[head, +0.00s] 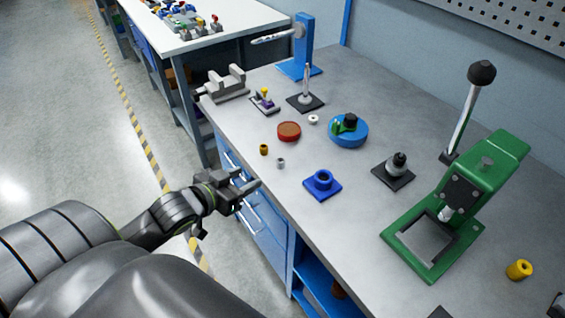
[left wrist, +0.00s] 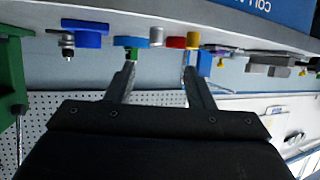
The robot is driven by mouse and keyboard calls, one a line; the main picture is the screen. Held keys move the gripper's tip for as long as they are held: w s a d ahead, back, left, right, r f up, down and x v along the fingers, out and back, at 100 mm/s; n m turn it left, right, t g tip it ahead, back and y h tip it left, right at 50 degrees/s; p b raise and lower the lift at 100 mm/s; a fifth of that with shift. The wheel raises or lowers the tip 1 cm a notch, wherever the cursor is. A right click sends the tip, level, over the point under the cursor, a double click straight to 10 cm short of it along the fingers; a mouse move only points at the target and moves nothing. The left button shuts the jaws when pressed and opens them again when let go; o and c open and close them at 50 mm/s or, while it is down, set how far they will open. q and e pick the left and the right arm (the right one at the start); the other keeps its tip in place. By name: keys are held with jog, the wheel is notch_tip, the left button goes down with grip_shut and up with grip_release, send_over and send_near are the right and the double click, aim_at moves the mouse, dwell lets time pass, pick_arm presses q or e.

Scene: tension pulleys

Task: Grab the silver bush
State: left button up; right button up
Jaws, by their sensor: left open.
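The silver bush (head: 281,163) is a small grey ring-shaped piece standing on the grey workbench (head: 330,235), near its front edge. My left gripper (head: 250,187) is open and empty, in front of the bench edge, to the left of the bush and apart from it. In the left wrist view, which looks upside down, the silver bush (left wrist: 157,36) shows above the gap between the open fingers (left wrist: 157,80). My right gripper is not in view.
A yellow bush (head: 264,149) and a red disc (head: 289,131) stand close behind the silver bush. A blue square holder (head: 322,184) stands to its right, with a blue round dish (head: 348,131) further back. A green press (head: 460,205) stands at the right.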

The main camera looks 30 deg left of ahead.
aim_at(278, 162)
pick_arm(q)
jog(key=x, duration=0.9)
jog(key=shift+w+d+f, duration=0.1)
jog(key=shift+w+f, duration=0.05)
jog(key=shift+w, duration=0.2)
jog(key=shift+w+d+p, duration=0.1)
jog(key=shift+w+p, duration=0.25)
jog(key=shift+w, duration=0.1)
jog(key=x, duration=0.3)
jog(key=shift+w+d+p, duration=0.15)
jog(key=shift+w+p, duration=0.05)
jog(key=shift+p, duration=0.15)
jog(key=shift+w+f, duration=0.25)
jog(key=shift+w, duration=0.25)
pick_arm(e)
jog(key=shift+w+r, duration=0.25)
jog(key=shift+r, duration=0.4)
pick_arm(q)
grip_shut()
jog(key=shift+r, duration=0.1)
